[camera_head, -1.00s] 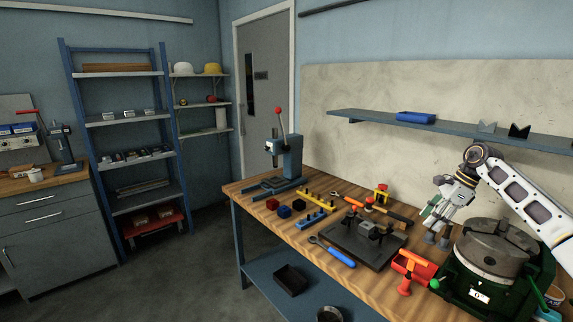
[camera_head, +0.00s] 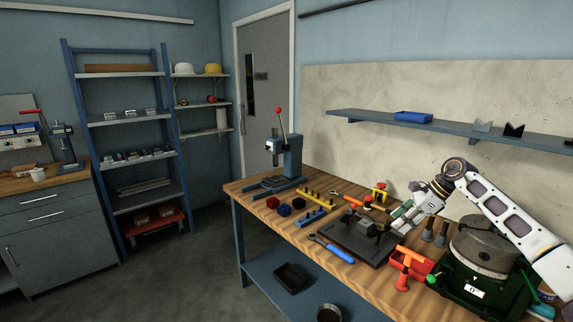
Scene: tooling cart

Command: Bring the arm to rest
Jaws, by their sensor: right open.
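My right arm comes in from the right edge, over the green rotary table. My right gripper (camera_head: 402,219) is open, with nothing seen between its fingers. It hangs above the wooden bench top (camera_head: 262,210), at the right end of the dark fixture plate (camera_head: 345,240). I cannot tell whether it touches anything below. My left gripper is not in view.
The green rotary table (camera_head: 484,252) stands under my right arm. A red bin (camera_head: 420,262) and orange-handled clamp (camera_head: 403,268) are nearby. A blue-handled wrench (camera_head: 332,249) lies in front of the plate. An arbor press (camera_head: 284,165) stands at the far left end. A wall shelf (camera_head: 450,126) runs behind.

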